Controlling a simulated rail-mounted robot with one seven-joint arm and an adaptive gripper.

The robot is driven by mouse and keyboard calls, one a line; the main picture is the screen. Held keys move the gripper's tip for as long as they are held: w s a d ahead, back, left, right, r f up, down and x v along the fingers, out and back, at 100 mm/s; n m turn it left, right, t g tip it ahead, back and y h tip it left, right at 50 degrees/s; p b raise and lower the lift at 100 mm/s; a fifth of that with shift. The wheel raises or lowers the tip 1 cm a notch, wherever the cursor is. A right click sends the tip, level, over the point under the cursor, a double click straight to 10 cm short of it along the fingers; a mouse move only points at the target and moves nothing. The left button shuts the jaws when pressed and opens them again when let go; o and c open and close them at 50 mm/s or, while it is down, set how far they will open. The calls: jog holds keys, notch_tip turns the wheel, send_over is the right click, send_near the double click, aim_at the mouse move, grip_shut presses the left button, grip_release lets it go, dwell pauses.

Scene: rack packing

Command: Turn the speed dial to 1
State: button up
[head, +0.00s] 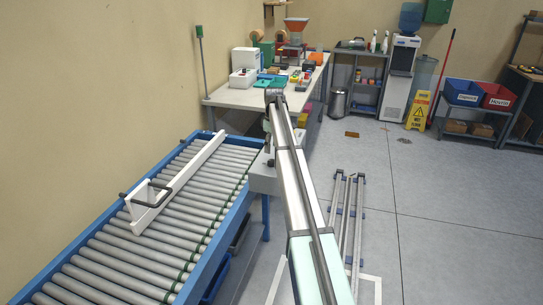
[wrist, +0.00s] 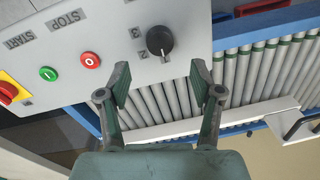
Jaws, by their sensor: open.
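The speed dial (wrist: 160,40) is a round black knob on a light grey control panel (wrist: 100,25) in the wrist view. A small pale mark on the knob points toward the bottom of the picture. Printed numbers run along its left side, small and turned over, so the set value is unclear. My gripper (wrist: 161,82) is open and empty, its fingers spread below the dial in the picture and apart from it. In the head view the grey control box (head: 262,180) stands at the conveyor's right edge, partly behind my arm; the dial is hidden there.
A green START button (wrist: 48,74), a red STOP button (wrist: 90,61) and a red-and-yellow switch (wrist: 10,92) sit left of the dial. The roller conveyor (head: 165,215) with a white bar (head: 180,182) across it lies beside the box. Open floor (head: 440,215) lies to the right.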

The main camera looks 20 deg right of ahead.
aim_at(272, 160)
jog(key=shift+w+d+r, duration=0.1)
jog(key=shift+d+r, duration=0.05)
jog(key=shift+r, duration=2.45)
